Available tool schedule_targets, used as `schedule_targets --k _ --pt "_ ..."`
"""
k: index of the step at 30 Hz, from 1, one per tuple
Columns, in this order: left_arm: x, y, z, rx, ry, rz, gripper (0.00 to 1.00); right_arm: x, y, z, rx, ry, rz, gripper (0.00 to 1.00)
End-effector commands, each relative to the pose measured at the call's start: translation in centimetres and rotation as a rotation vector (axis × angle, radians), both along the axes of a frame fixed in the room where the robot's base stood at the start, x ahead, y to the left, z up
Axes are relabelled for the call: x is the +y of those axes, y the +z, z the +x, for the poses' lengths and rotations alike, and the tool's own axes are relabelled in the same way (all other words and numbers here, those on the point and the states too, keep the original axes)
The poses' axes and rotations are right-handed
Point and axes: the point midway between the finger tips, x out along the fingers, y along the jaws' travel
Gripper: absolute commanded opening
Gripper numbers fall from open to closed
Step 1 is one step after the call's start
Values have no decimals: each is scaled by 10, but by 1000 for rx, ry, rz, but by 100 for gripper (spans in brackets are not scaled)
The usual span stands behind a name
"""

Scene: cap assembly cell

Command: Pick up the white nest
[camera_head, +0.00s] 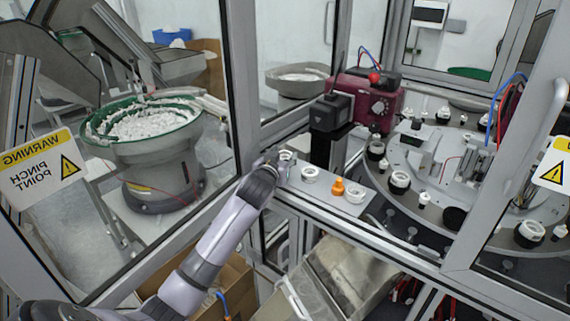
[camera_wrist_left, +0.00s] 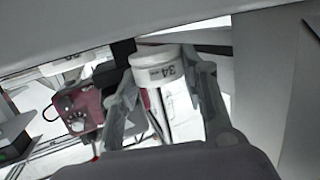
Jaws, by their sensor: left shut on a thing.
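My left gripper (camera_head: 276,166) is at the left end of a grey plate inside the cell's opening. In the head view the white nest (camera_head: 286,155) shows just beyond the fingertips, partly hidden by the gripper. Whether it is clear of the plate cannot be told. My right gripper is not in view.
The grey plate (camera_head: 322,201) also bears a white ring-like part (camera_head: 309,174), an orange part (camera_head: 338,186) and another white part (camera_head: 355,193). A dark red machine (camera_head: 368,100) stands behind. A round turntable (camera_head: 445,165) is on the right. Metal frame posts (camera_head: 240,80) flank the opening.

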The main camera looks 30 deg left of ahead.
Motion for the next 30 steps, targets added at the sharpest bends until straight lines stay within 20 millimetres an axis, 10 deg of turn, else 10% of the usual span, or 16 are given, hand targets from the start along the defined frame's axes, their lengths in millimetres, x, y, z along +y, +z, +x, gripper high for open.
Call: schedule_targets --k 16,30 --pt "-40 -2 -123 -4 -1 -1 12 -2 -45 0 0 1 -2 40" --pt "-53 -5 -152 0 -7 1 12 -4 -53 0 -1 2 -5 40"
